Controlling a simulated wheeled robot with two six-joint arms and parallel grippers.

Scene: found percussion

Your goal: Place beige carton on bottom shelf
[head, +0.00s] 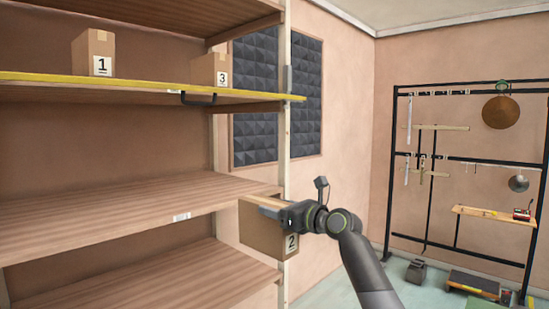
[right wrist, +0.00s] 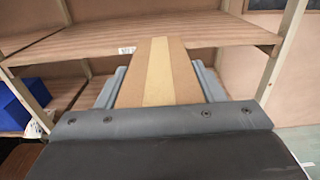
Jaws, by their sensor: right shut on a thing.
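The beige carton (head: 262,232), with a "2" label on its near face, is in my right gripper (head: 270,210) at the right end of the shelf unit. The carton is off the shelves, at a height between the middle shelf (head: 120,215) and the lowest visible shelf (head: 170,282). In the right wrist view the carton (right wrist: 158,75) shows its taped face between the two grey fingers, with a shelf edge (right wrist: 85,45) beyond it. Whether the carton overlaps the shelf opening in depth is unclear. My left gripper is not in view.
Cartons "1" (head: 94,54) and "3" (head: 210,70) stand on the yellow-edged shelf (head: 130,87). A wooden post (head: 285,130) stands at the unit's right end. Both lower shelves look bare in the head view. A blue box (right wrist: 18,103) shows left in the wrist view. A black rack (head: 395,180) stands right.

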